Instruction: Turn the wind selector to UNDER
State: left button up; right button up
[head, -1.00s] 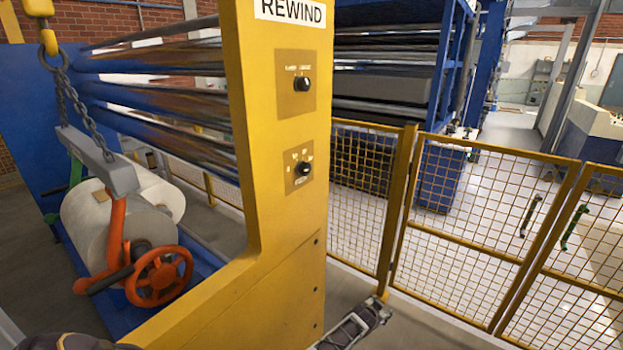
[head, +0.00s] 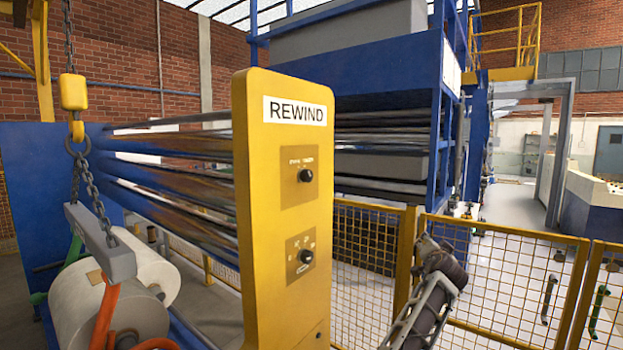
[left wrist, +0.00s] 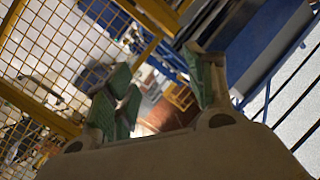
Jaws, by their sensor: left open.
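The yellow REWIND post (head: 262,200) stands in the middle of the head view. It carries an upper plate with a black selector knob (head: 305,175) and a lower plate with another black knob (head: 306,257). The small lettering is too blurred to read, so I cannot tell which is the wind selector or where either knob points. My left gripper (head: 436,262) is right of the post, in front of the fence, apart from both knobs. In the left wrist view its green-tipped fingers (left wrist: 163,85) are spread with nothing held between them. My right gripper is not in view.
A yellow mesh fence (head: 500,290) runs behind and right of the post. Shiny rollers (head: 170,175) run left from it. A white film roll (head: 90,310) lies lower left, below a hoist chain with a yellow block (head: 73,92) and grey beam (head: 100,240).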

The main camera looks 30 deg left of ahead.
pick_arm(q)
jog(key=s+a+r+n+g+y, duration=0.1)
jog(key=s+a+r+n+y, duration=0.25)
jog(key=r, duration=0.65)
jog(key=s+a+r+n+g+y, duration=0.1)
jog(key=s+a+r+n+y, duration=0.3)
jog(key=r, duration=0.5)
jog(key=s+a+r+n+g+y, duration=0.2)
jog(key=s+n+g, duration=0.4)
jog(key=s, duration=0.3)
jog(key=s+a+r+n+g+y, duration=0.3)
jog(key=s+a+n+g+y, duration=0.1)
jog(key=s, duration=0.6)
jog(key=a+n+g, duration=0.1)
jog(key=g, duration=0.1)
jog(key=shift+s+a+n+g, duration=0.15)
jog(key=shift+a+n+g, duration=0.2)
jog(key=shift+a+g, duration=0.05)
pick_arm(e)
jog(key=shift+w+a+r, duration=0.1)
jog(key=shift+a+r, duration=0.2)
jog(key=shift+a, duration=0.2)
pick_arm(q)
jog(key=shift+y, duration=0.25)
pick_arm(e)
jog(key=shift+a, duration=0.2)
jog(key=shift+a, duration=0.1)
